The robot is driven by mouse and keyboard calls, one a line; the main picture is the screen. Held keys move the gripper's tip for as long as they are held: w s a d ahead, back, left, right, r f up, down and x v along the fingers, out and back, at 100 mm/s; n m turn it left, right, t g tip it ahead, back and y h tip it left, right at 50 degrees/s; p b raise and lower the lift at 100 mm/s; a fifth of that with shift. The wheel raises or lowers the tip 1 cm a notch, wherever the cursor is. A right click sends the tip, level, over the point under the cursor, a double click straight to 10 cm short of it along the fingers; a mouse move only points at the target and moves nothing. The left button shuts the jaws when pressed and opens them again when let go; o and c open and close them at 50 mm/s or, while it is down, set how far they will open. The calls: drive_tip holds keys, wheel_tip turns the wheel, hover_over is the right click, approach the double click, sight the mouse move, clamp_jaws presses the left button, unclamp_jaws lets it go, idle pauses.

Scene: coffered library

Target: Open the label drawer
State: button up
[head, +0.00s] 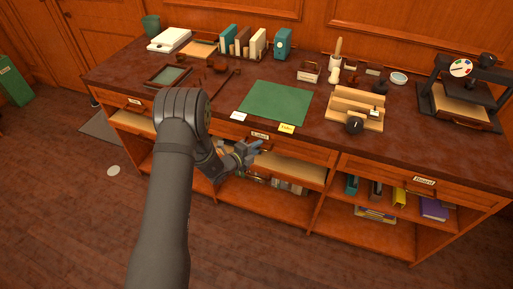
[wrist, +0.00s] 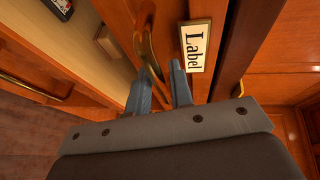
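The label drawer's white "Label" plate (head: 259,135) sits in the middle of the bench front, just under the top. It is large in the wrist view (wrist: 195,47), right of a curved brass handle (wrist: 147,42). The drawer front looks flush with the bench, as far as I can tell. My gripper (head: 257,147) is at this front, just below the plate. In the wrist view its two blue-grey fingers (wrist: 163,82) are apart, with the handle's near end between their tips. I cannot tell whether either finger touches the handle. The arm hides part of the front.
Below, a light-lined compartment (head: 302,173), apparently an open drawer, sticks out; its interior (wrist: 85,70) holds a small wooden block (wrist: 107,40). The board drawer's plate (head: 424,181) is at the right. A green mat (head: 275,103) and a yellow card (head: 286,128) lie on the bench top.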

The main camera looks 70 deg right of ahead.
clamp_jaws()
drive_tip(key=a, duration=3.2)
drive_tip(key=shift+a, duration=0.2)
drive_tip(key=shift+w, duration=0.1)
unclamp_jaws()
drive_tip(key=shift+a, duration=0.1)
drive_tip(key=v, duration=1.7)
